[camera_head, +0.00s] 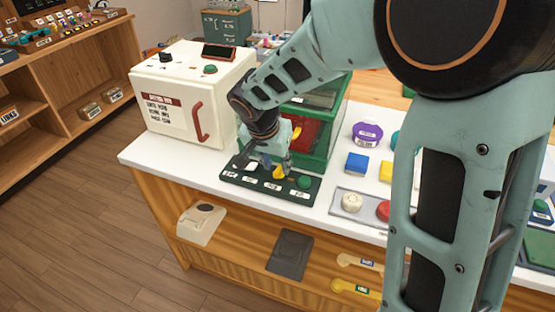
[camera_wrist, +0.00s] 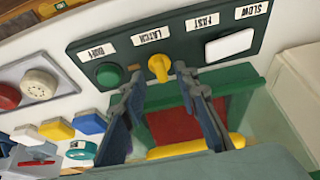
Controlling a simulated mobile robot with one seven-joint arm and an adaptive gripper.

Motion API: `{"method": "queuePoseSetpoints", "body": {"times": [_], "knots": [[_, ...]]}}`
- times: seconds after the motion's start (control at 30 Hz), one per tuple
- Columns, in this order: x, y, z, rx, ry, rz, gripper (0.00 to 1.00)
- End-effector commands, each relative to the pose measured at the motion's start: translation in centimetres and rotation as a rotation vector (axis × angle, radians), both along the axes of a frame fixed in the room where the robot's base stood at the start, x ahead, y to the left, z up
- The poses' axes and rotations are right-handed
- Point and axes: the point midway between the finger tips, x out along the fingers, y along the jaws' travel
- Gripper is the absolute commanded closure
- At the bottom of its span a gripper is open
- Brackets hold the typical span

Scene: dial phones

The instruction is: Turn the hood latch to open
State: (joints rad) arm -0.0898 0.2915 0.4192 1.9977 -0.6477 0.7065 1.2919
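The hood latch looks to be the yellow knob (camera_wrist: 160,67) beside the label reading LATCH on a dark green control panel (camera_wrist: 84,52). In the head view the yellow knob (camera_head: 279,173) shows partly beside my fingers, on the panel (camera_head: 268,187) at the front of a green hooded case (camera_head: 323,142). My gripper (camera_wrist: 160,76) is open, its fingertips on either side of the knob with gaps showing. Whether the tips touch the panel, I cannot tell. In the head view my gripper (camera_head: 272,163) points down over the panel.
A green button (camera_wrist: 107,75) and a white rocker (camera_wrist: 228,48) flank the knob. A cream box with a red handle (camera_head: 199,122) stands to the left. Blue (camera_head: 357,163) and yellow blocks and a grey panel with round buttons lie to the right. My arm hides part of the counter.

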Motion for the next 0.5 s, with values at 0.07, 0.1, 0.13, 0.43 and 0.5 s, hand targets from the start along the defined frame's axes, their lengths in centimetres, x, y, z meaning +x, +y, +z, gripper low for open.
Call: {"method": "queuePoseSetpoints", "body": {"times": [0.07, 0.1, 0.13, 0.43, 0.5], "knots": [[0.4, -0.2, -1.0, -0.001, 0.001, 0.001, 0.72], [0.5, -0.2, -1.3, 0.0, 0.001, 0.001, 0.72], [0.6, -0.2, -1.4, 0.001, 0.0, 0.0, 0.72], [0.8, -0.2, -1.8, 0.0, -0.002, 0.0, 0.72], [0.8, -0.2, -1.8, 0.0, -0.002, 0.0, 0.73]]}}
